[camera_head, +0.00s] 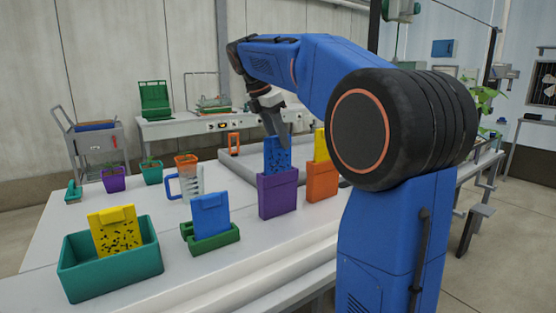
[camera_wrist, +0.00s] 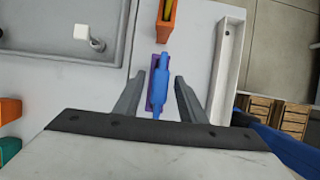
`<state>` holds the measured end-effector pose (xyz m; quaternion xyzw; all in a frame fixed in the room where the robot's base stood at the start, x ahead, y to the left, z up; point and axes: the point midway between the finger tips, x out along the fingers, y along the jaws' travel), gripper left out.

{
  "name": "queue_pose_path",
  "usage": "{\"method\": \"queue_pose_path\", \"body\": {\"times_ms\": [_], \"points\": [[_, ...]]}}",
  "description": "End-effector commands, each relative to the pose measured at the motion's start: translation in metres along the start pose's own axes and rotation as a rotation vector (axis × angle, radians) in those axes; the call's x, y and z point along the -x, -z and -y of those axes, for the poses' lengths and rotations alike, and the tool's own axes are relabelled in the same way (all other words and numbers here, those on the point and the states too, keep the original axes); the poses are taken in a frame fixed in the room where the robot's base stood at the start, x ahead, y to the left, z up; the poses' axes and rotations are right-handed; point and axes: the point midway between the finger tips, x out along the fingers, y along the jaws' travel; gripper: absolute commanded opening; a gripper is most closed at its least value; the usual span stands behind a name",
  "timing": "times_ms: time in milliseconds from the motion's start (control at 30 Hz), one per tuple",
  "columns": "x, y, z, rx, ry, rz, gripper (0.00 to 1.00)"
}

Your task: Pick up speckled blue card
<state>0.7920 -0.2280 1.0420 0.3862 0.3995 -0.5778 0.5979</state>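The speckled blue card (camera_head: 278,156) stands upright in a purple holder (camera_head: 278,194) on the table in the head view. In the wrist view I look down on the blue card (camera_wrist: 161,82), with the purple holder (camera_wrist: 152,101) around its lower part. My gripper (camera_head: 272,135) is above the card in the head view, pointing down. In the wrist view my gripper (camera_wrist: 156,88) is open, one finger on each side of the card, with gaps visible between fingers and card. I cannot tell whether the fingertips reach down to its top edge.
An orange holder (camera_head: 322,181) with a yellow card (camera_head: 320,145) stands close right of the purple one. A plain blue card (camera_head: 210,215) is in a green holder (camera_head: 213,239). A speckled yellow card (camera_head: 115,232) stands in a teal bin (camera_head: 110,278). A measuring jug (camera_head: 188,183) stands behind.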

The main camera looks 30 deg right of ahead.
Motion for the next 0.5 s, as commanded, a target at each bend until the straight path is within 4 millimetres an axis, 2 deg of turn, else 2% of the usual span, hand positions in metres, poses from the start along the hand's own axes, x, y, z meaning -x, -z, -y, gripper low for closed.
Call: {"method": "queue_pose_path", "body": {"times_ms": [33, 133, 500], "points": [[0.0001, 0.0000, 0.0000, 0.000, 0.000, 0.000, 0.24], [0.0002, 0.0000, 0.0000, 0.000, 0.000, 0.000, 0.00], [0.0045, -0.0018, -0.0004, 0.000, -0.001, 0.000, 0.00]]}}
